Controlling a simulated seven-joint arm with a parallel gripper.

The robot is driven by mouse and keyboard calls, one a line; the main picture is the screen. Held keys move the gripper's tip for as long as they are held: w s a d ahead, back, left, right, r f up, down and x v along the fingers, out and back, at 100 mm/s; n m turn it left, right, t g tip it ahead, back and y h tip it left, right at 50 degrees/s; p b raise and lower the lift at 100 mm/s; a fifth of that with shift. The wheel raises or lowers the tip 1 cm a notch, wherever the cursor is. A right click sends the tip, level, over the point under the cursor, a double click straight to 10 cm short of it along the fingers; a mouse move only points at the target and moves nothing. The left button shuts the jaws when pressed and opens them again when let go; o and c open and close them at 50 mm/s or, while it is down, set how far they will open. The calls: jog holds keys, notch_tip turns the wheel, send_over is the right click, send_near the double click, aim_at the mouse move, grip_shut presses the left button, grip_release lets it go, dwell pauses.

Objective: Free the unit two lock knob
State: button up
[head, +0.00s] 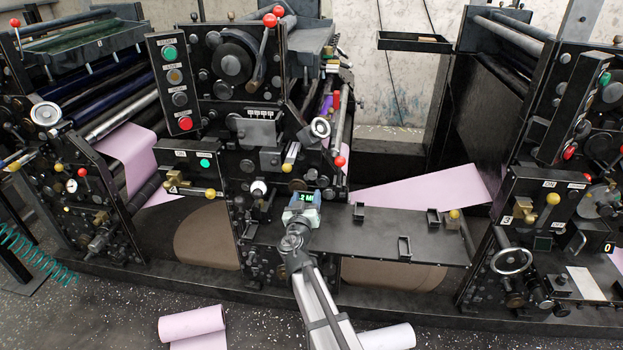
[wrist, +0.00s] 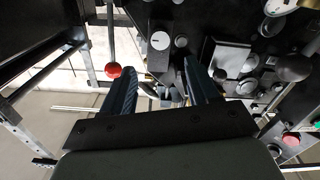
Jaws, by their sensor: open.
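The middle press unit (head: 245,150) stands in front of me in the head view, covered with knobs, levers and labels. I cannot tell for certain which of its knobs is the lock knob. My gripper (head: 303,197) is in front of the lower right part of this unit; its fingertips are hard to make out there. In the wrist view my gripper (wrist: 159,66) is open, with nothing held between the two dark fingers. A dark block with a white-faced round knob (wrist: 160,41) shows just beyond the gap between the fingertips. A red ball knob (wrist: 114,71) on a rod is beside the left finger.
A dark shelf (head: 345,240) with small brackets is right of my gripper. Another unit (head: 540,215) stands at right.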

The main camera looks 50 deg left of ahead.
aim_at(312, 176)
jog(key=x, duration=1.1)
jog(key=shift+f, duration=0.1)
jog(key=c, duration=1)
